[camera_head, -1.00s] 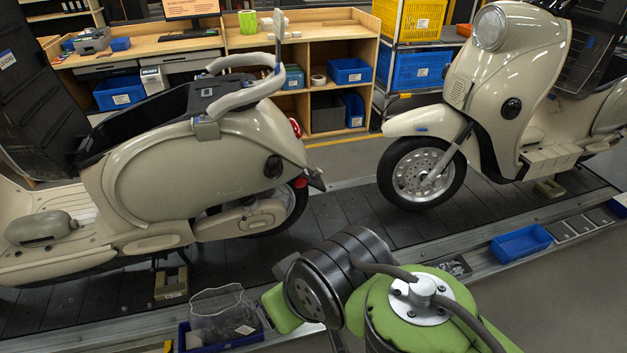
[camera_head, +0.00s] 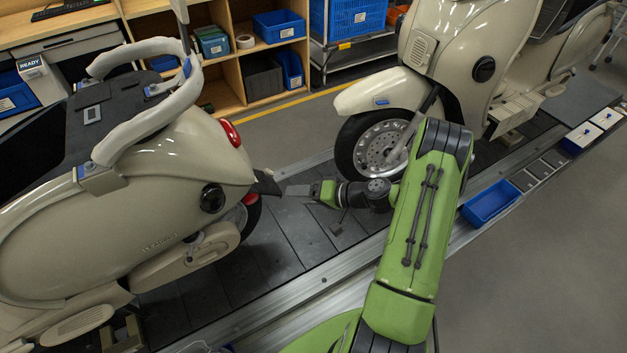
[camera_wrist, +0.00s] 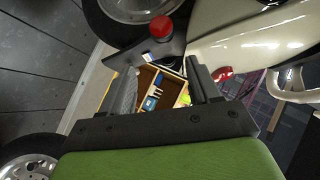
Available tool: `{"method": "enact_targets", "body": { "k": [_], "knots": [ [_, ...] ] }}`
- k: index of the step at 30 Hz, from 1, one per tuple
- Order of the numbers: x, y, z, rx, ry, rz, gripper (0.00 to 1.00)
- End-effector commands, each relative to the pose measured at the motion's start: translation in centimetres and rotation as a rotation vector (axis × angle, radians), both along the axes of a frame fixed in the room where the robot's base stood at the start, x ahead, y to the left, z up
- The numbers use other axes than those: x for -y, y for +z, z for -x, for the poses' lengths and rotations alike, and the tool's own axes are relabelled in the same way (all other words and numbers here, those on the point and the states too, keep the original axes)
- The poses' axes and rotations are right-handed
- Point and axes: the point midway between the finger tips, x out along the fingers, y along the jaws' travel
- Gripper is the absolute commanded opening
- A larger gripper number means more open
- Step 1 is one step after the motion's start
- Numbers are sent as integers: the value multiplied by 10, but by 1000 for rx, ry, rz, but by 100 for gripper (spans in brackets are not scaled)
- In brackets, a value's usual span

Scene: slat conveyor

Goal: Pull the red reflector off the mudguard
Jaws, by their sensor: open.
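The red round reflector (camera_wrist: 161,27) sits on the dark mudguard (camera_wrist: 150,50) at the rear of the left scooter, near the top middle of the wrist view. In the head view the red reflector (camera_head: 250,198) shows low behind the scooter body, beside the rear wheel, and the mudguard's dark tip (camera_head: 266,183) points right. My gripper (camera_head: 292,190) is open and empty, just right of the mudguard tip in the picture. In the wrist view its two fingers (camera_wrist: 163,78) stand apart, with the reflector above the gap between them; I see no contact with it.
The left scooter's red tail light (camera_head: 231,133) is above the mudguard. The right scooter's front wheel (camera_head: 380,148) stands close behind my forearm. Dark conveyor slats (camera_head: 282,245) lie below. A blue bin (camera_head: 490,202) sits at the conveyor's near edge.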

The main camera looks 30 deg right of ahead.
Motion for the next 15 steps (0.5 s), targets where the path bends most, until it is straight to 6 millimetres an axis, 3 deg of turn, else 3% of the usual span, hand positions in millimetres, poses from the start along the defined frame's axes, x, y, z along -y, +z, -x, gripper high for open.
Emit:
{"method": "enact_targets", "body": {
  "k": [5, 15],
  "knots": [
    [-16, -9, -16, 2, 7, -1, 62],
    [-64, -41, -72, 1, 9, 0, 62]
  ]
}}
